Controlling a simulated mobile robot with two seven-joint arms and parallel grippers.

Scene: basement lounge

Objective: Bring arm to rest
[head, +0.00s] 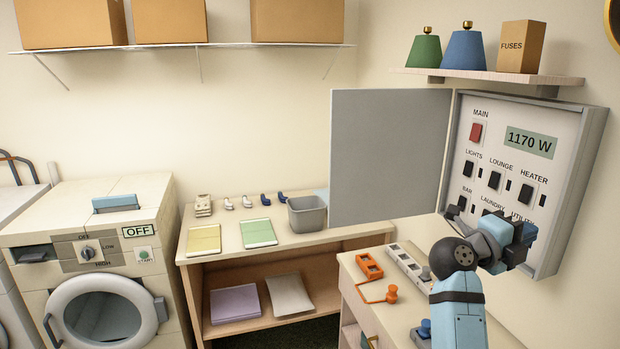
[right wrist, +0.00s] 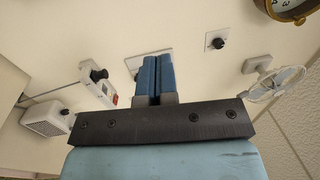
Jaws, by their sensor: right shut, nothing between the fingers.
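My right arm rises from the lower right of the head view, and its gripper (head: 522,232) is in front of the lower part of the fuse panel (head: 558,200). The fingers are shut and hold nothing. They hide part of the bottom row of switches; I cannot tell whether they touch the panel. In the right wrist view the blue fingers (right wrist: 156,75) are pressed together. My left gripper is not in the head view.
The panel door (head: 390,155) stands open to the left. A shelf (head: 490,76) with shades and a fuses box is above. Below, a cabinet carries an orange cord (head: 376,292) and a white power strip (head: 407,264). A washing machine (head: 95,265) stands left.

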